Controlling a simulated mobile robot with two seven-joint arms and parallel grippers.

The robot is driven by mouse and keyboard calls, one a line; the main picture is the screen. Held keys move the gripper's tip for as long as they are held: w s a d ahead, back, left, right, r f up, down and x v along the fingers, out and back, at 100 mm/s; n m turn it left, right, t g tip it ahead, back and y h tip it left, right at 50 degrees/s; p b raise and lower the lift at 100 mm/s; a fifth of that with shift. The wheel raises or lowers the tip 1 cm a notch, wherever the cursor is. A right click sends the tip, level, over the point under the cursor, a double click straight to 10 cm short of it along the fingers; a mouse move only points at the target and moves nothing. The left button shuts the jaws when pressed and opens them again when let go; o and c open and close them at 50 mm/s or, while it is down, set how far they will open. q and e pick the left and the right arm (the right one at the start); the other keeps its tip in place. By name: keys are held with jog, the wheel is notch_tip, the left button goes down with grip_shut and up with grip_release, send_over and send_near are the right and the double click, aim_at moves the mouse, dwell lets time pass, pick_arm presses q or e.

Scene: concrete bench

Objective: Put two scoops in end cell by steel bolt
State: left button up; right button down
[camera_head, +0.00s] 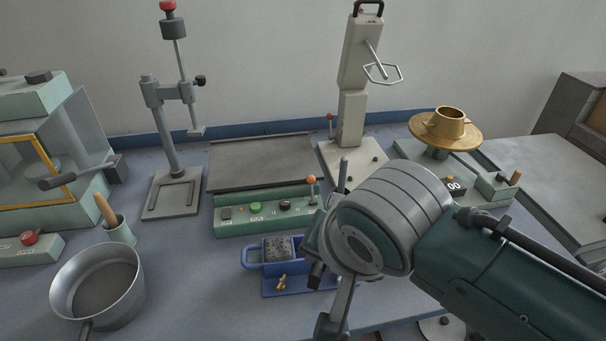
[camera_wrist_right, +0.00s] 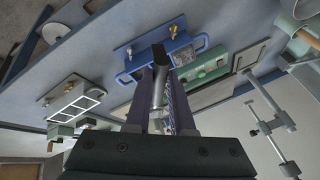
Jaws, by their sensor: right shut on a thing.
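The blue mould (camera_head: 268,291) lies on the bench at the lower middle, partly hidden by my right arm. Its left end cell holds grey speckled mix (camera_head: 278,248), and a brass bolt (camera_head: 281,282) stands in front of that cell. In the right wrist view the mould (camera_wrist_right: 137,71) appears turned about, with a small grey fitting, perhaps the steel bolt (camera_wrist_right: 129,53), at its left end. My right gripper (camera_wrist_right: 162,86) is shut on a grey metal scoop (camera_wrist_right: 158,92) over the mould. The scoop's contents are not visible. My left gripper is out of view.
A green control box (camera_head: 262,213) and a grey plate (camera_head: 258,162) lie behind the mould. A metal pan (camera_head: 134,284) stands at left. A stand (camera_head: 172,180), a tall press (camera_head: 352,115) and a brass bowl device (camera_head: 446,125) stand behind.

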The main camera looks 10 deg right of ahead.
notch_tip(320, 180, down, 6)
jog(key=s+d+m+t+y+b, duration=0.1)
jog(key=t+y+b, duration=0.4)
jog(key=b, duration=1.8)
jog(key=shift+d+m+t+y, duration=0.4)
jog(key=shift+d+m+y, duration=0.45)
jog(key=shift+y, duration=1.05)
